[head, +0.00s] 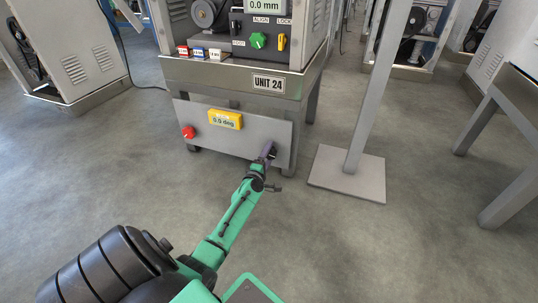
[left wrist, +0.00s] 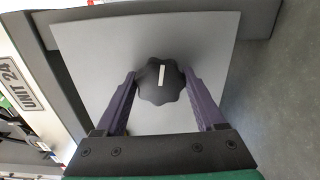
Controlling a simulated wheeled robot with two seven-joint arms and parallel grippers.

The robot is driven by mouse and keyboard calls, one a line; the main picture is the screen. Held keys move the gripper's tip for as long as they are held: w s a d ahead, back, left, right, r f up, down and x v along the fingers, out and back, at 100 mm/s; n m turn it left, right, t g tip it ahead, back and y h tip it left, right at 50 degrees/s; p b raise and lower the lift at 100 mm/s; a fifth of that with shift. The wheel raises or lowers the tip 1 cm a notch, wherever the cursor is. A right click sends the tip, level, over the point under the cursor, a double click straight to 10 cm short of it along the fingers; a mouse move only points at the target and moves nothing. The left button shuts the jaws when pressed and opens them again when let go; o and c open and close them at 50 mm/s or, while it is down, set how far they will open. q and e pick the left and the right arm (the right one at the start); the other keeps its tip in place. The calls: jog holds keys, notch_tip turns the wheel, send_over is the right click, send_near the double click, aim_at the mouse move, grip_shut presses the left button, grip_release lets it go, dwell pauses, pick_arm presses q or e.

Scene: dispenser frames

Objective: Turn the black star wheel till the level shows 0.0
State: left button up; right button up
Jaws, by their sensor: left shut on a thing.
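The black star wheel (left wrist: 153,92) sits on a grey plate (left wrist: 215,40) in the left wrist view, with a white mark on its face. My left gripper (left wrist: 161,78) has its two purple fingers on either side of the wheel and is shut on it. In the head view my left gripper (head: 268,151) is at the right end of the low grey plate, and mostly hides the wheel. The yellow level (head: 225,119) on the plate seems to read 0.0 deg in small digits. My right gripper is not in view.
A red knob (head: 188,132) is at the plate's left end. Above is the UNIT 24 bench (head: 230,75) with a 0.0 mm display (head: 264,6), a green knob (head: 258,40) and a yellow switch (head: 281,42). A post on a square foot (head: 345,174) stands to the right. Open floor lies in front.

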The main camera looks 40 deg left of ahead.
pick_arm(q)
jog(key=o, duration=1.3)
jog(key=shift+o, duration=0.2)
jog(key=shift+s, duration=0.1)
jog(key=shift+s+d, duration=0.15)
jog(key=shift+s, duration=0.15)
jog(key=p+v, duration=0.4)
jog(key=v, duration=0.9)
jog(key=shift+s+d, duration=0.15)
jog(key=shift+s, duration=0.2)
